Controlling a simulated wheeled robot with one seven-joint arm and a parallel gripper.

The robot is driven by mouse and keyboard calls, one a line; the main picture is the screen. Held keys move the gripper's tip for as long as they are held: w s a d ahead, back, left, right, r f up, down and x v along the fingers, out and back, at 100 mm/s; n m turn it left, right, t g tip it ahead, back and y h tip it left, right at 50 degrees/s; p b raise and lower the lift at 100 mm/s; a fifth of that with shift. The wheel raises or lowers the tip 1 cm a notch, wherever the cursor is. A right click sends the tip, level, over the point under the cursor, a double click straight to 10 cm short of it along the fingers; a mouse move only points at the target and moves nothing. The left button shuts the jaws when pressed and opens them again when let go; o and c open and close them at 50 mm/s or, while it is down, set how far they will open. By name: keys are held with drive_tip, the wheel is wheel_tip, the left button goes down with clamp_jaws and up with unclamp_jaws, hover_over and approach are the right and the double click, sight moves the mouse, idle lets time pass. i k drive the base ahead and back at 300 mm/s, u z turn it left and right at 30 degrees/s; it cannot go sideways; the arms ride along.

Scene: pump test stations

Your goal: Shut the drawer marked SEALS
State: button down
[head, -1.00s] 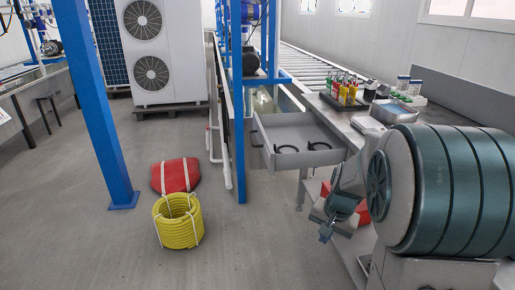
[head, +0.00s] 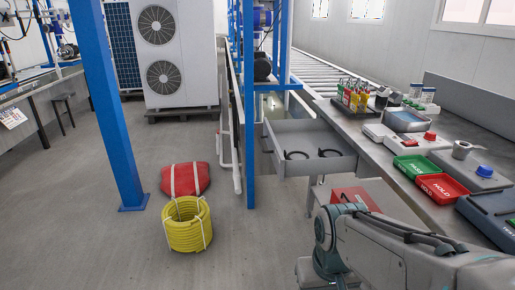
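A grey metal drawer (head: 280,130) stands open, pulled out to the left from under the workbench. Two black curved pieces (head: 297,155) lie in it. I cannot read a label on it, so I cannot tell from the picture that it is marked SEALS. My arm reaches in from the lower right, in front of the bench and nearer to me than the drawer. My gripper is not in view, and no part of the arm visibly touches the drawer.
The workbench (head: 395,150) carries a bottle rack (head: 354,95), a green tray (head: 413,168) and a red tray (head: 441,188). A red box (head: 355,198) sits below it. A blue post (head: 249,110) stands left of the drawer. A yellow hose coil (head: 187,225) and red bag (head: 186,179) lie on open floor.

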sight(307, 136)
drive_tip(key=u, duration=0.1)
drive_tip(key=i, duration=0.9)
drive_tip(key=u, duration=0.05)
